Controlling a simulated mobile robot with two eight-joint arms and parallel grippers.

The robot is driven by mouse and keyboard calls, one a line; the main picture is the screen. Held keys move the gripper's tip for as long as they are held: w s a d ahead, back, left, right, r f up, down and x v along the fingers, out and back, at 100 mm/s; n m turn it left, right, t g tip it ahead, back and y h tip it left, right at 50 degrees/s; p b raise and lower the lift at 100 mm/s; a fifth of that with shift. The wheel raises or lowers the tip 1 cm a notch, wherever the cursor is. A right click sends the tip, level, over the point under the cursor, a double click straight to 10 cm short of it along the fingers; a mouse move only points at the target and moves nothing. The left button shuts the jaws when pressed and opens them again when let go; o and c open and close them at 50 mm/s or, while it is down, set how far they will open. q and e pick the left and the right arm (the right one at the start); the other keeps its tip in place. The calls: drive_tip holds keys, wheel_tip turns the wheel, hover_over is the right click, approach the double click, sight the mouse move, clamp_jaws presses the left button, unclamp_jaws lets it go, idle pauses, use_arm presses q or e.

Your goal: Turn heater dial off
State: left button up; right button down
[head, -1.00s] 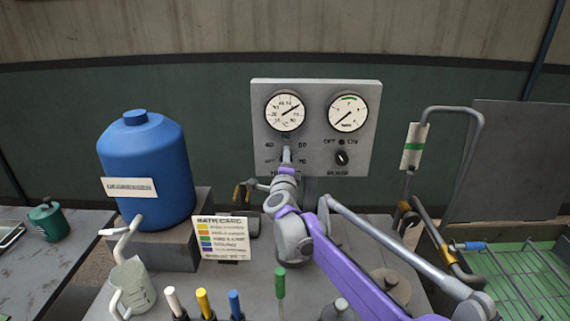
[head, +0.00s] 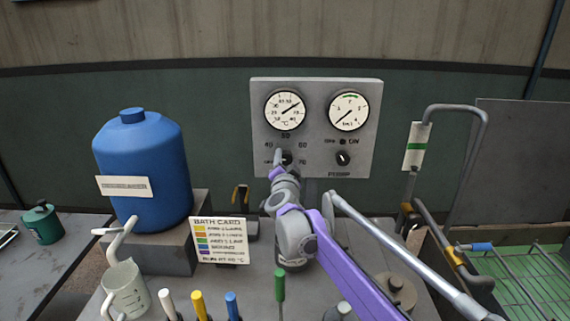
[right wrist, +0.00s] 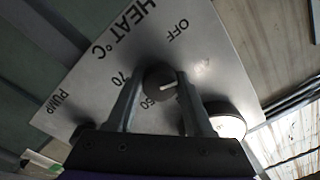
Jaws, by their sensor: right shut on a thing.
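The heater dial (right wrist: 158,80) is a dark round knob on the grey control panel (head: 312,90). In the right wrist view its white pointer mark points right, away from the 70 and 60 and not at OFF, which is printed above it. My right gripper (right wrist: 158,84) is shut on the dial, one finger on each side. In the head view the right gripper (head: 281,157) covers part of the dial, below the temperature gauge (head: 286,110). My left gripper is not in view.
A pump switch (head: 342,158) and a second gauge (head: 348,111) are to the right on the panel. A blue drum (head: 142,160) stands left. The bath card (head: 219,241), a jug (head: 127,290) and several coloured handles are in front.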

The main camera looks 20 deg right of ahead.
drive_tip(key=n+b, duration=0.1)
drive_tip(key=n, duration=0.4)
drive_tip(key=shift+n+b, duration=0.3)
drive_tip(key=shift+d+n+b, duration=0.1)
drive_tip(key=shift+n+b, duration=0.45)
drive_tip(key=shift+n, duration=1.35)
drive_tip(key=shift+c, duration=1.4)
unclamp_jaws()
drive_tip(key=shift+s, duration=0.1)
drive_tip(key=v, duration=1)
drive_tip(key=shift+s+b, duration=0.3)
drive_tip(key=shift+s, duration=0.1)
